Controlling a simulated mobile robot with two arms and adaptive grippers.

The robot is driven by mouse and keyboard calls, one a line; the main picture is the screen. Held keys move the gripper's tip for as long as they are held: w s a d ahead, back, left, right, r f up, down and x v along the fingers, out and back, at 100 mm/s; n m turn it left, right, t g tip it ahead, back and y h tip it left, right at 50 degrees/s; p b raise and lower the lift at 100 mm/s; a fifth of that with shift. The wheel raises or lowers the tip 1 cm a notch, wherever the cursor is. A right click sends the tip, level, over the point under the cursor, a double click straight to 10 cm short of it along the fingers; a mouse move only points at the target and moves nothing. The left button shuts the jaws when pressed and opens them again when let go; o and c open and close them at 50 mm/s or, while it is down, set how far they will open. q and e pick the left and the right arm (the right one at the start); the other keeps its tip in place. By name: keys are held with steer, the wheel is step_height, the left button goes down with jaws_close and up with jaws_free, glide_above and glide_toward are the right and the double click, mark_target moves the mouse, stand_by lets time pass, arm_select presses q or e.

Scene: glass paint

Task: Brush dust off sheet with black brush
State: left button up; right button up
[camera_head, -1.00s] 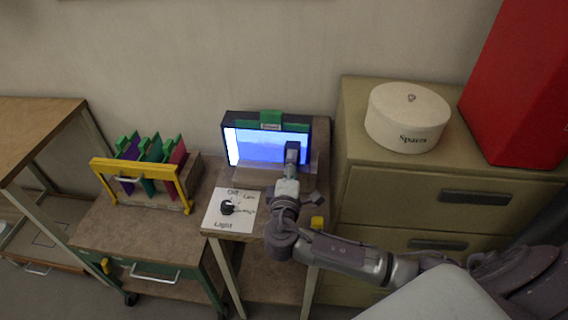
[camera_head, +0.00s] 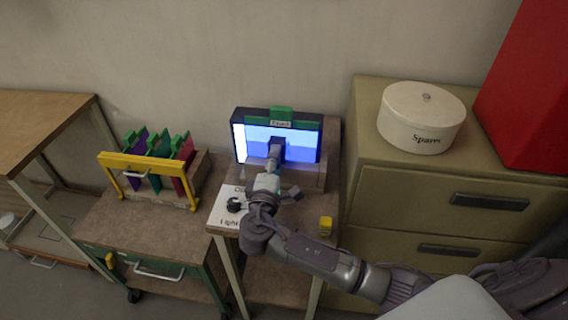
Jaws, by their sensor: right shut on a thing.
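The sheet (camera_head: 254,137) is a blue and pale lit panel in a dark frame, standing upright at the back of a small wooden stand. A green clip with a label sits at its top edge. My right gripper (camera_head: 274,158) is in front of the lower middle of the sheet, shut on a dark block that appears to be the black brush (camera_head: 277,146). The brush overlaps the sheet; I cannot tell whether it touches it. The gripper and brush hide part of the sheet. No dust can be made out. My left gripper is not in view.
A light control plate (camera_head: 229,208) with a black knob lies on the stand, partly behind my arm. A yellow block (camera_head: 325,226) is at the stand's front right. A yellow rack (camera_head: 150,166) with coloured sheets is at left. A white Spares tin (camera_head: 421,117) stands on the drawers at right.

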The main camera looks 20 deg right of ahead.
steer(key=shift+w+a+f+b, duration=0.1)
steer(key=shift+w+a+b, duration=0.4)
steer(key=shift+a, duration=0.3)
steer(key=shift+w+a+b, duration=0.3)
steer(key=shift+w+a, duration=0.3)
steer(key=shift+a, duration=0.2)
steer(key=shift+s+d+r+p, duration=0.25)
steer(key=shift+s+d+p, duration=0.15)
steer(key=shift+d, duration=0.2)
steer(key=shift+s+d+r+p, duration=0.2)
steer(key=shift+s+d+p, duration=0.2)
steer(key=shift+d, duration=0.2)
steer(key=shift+s+d+r+p, duration=0.25)
steer(key=shift+s+d+p, duration=0.15)
steer(key=shift+d, duration=0.2)
steer(key=shift+s+d+p, duration=0.65)
steer(key=shift+s+d, duration=0.95)
steer(key=shift+d, duration=0.95)
steer(key=shift+w+a+b, duration=0.3)
steer(key=shift+w+a, duration=0.3)
steer(key=shift+a, duration=0.3)
steer(key=shift+w+a+b, duration=0.3)
steer(key=shift+w+a, duration=0.25)
steer(key=shift+a, duration=0.3)
